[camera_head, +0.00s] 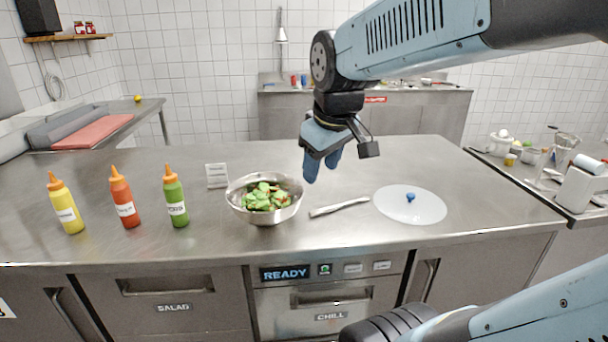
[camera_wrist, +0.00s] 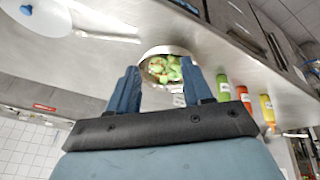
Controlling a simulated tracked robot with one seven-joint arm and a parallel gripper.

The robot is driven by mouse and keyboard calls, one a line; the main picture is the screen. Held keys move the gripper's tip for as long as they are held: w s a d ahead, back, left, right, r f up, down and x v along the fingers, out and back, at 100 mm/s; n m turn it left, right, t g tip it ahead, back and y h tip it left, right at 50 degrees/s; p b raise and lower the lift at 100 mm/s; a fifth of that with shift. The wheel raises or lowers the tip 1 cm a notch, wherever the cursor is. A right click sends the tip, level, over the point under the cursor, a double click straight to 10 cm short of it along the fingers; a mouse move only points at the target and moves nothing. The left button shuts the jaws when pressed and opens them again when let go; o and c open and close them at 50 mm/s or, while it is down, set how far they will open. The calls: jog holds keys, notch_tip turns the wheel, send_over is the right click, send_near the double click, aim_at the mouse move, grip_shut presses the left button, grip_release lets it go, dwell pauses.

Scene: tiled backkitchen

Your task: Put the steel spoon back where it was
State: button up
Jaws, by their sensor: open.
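A long steel utensil (camera_head: 339,207), which I take to be the steel spoon, lies on the steel counter between the bowl and the pale lid. Its bowl end cannot be made out clearly. It also shows in the wrist view (camera_wrist: 108,37). My gripper (camera_head: 322,168) is above the counter, up and behind the utensil, apart from it. Its blue fingers are open and nothing is held between them. In the wrist view my gripper (camera_wrist: 164,75) has the salad bowl showing beyond and between its fingers.
A steel bowl (camera_head: 236,204) of salad stands left of the utensil; a pale round lid (camera_head: 425,207) with a blue knob lies right. Yellow (camera_head: 66,205), red (camera_head: 125,200) and green (camera_head: 175,198) bottles stand left, near a small card (camera_head: 217,175). The counter behind is clear.

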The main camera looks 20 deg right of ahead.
jog(key=shift+s+a+m+t, duration=0.25)
jog(key=shift+s+m, duration=0.45)
jog(key=shift+s, duration=0.2)
jog(key=shift+s+a+m+t, duration=0.15)
jog(key=shift+s+a+m, duration=0.1)
jog(key=shift+s+m, duration=0.6)
jog(key=shift+s+a+m+t, duration=0.25)
jog(key=shift+s+m, duration=0.3)
jog(key=shift+s, duration=0.45)
